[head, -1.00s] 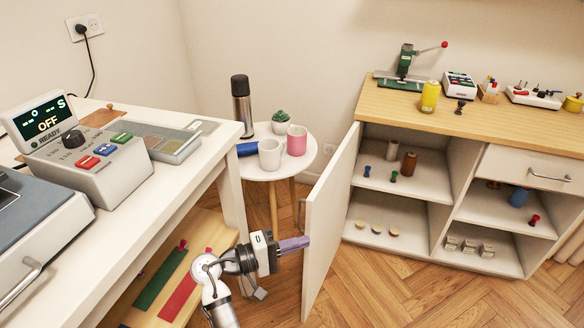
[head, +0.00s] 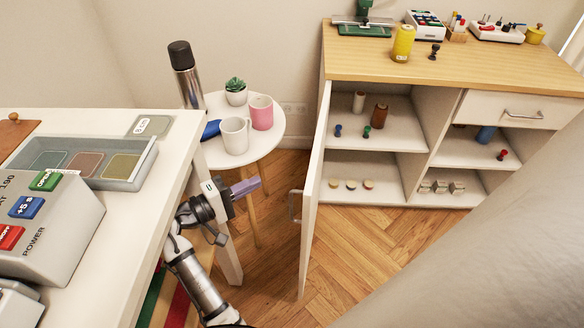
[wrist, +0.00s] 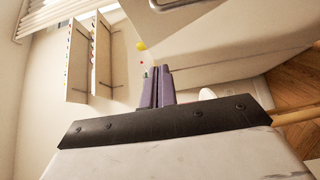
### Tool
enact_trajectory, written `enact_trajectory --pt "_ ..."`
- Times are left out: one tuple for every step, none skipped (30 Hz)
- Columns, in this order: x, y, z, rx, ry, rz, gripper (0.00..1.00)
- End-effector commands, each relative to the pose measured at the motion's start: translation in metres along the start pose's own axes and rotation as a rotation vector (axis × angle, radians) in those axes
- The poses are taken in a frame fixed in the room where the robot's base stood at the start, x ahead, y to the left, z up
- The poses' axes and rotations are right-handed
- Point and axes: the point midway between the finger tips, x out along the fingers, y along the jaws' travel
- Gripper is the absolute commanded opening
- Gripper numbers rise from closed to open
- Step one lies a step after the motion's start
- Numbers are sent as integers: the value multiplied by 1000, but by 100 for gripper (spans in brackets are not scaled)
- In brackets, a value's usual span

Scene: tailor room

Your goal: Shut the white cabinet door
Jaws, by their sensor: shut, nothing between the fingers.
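The white cabinet door (head: 312,190) stands open, swung out toward me from the left side of the cabinet (head: 326,70). A grey handle (head: 295,205) is on its left-facing side. My gripper (head: 247,186) is left of the door, a short gap away from it, with its purple fingers together and empty. In the wrist view the closed fingers (wrist: 157,88) point toward a broad white surface (wrist: 215,50) that seems to be the door, with a metal handle (wrist: 172,5) at the top edge.
A round white side table (head: 262,145) with mugs, a plant and a flask stands behind my gripper. A white worktable (head: 165,165) is at the left. A large pale blurred shape (head: 480,265) covers the lower right. Wooden floor (head: 350,255) is clear before the cabinet.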

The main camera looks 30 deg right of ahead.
Motion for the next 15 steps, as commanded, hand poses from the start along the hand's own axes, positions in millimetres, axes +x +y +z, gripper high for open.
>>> enact_trajectory --pt "10 1 2 0 -7 0 0" --pt "16 1 2 0 -6 0 0" --pt "24 1 2 -1 -7 -1 0" --pt "31 1 2 -1 -7 0 0" --pt "37 1 2 -1 -7 0 0" --pt "46 1 2 -1 -7 0 0" --pt "53 1 2 -2 -7 -1 0" --pt "60 1 2 -1 -7 0 0" --pt "68 1 2 -1 -7 0 0" --pt "75 1 2 -1 -6 0 0" --pt "81 1 2 -1 -6 0 0" --pt "89 1 2 -1 -6 0 0" --pt "91 0 6 -1 -5 -3 0" --pt "94 0 10 0 -5 -3 0" --pt "98 0 14 0 -5 -4 0"
